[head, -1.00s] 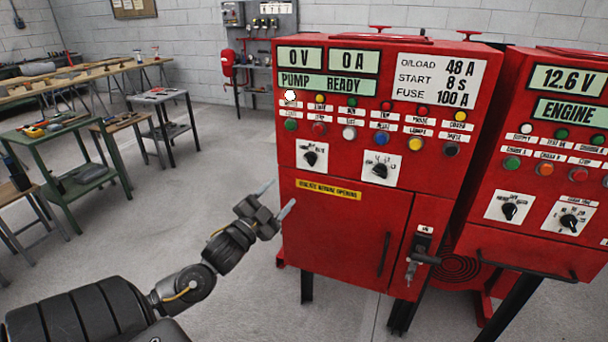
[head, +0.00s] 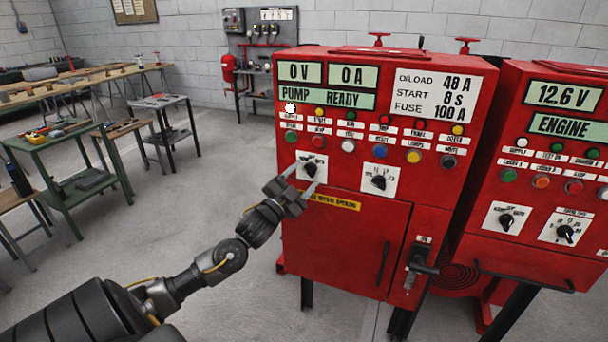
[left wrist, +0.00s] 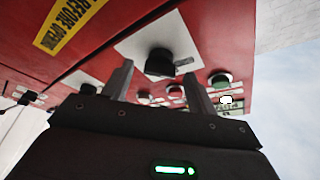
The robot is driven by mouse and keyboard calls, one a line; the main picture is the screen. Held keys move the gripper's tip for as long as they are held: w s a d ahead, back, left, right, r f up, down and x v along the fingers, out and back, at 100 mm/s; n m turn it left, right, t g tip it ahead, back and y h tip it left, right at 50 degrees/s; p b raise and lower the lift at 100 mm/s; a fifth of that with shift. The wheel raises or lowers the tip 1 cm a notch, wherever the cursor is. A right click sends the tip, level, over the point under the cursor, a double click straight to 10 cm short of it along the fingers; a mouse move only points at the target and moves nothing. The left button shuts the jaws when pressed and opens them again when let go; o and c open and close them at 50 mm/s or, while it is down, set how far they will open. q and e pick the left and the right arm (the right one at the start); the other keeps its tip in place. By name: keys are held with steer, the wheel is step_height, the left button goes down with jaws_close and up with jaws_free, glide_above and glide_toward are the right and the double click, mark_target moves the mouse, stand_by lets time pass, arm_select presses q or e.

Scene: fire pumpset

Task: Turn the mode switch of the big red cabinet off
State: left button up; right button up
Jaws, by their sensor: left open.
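The big red cabinet (head: 340,232) stands in the middle of the head view, with "PUMP READY" on its display. A black rotary switch (head: 309,169) on a white plate sits at the left of its panel; its marks are too small to read. A second black rotary switch (head: 379,182) is to its right. My left gripper (head: 302,178) is open and empty in front of the left switch, partly covering its plate. In the left wrist view the switch (left wrist: 160,61) lies just beyond and between the open fingertips (left wrist: 158,82). Contact cannot be told. My right gripper is not in view.
Rows of buttons and lamps (head: 380,152) are just above the switches. A yellow label (head: 335,202) lies below. A lever handle (head: 418,265) sticks out at the lower right. A second red cabinet (head: 510,262) stands to the right. Floor left of the cabinet is clear.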

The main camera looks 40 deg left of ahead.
arm_select(q)
steer(key=shift+w, duration=0.3)
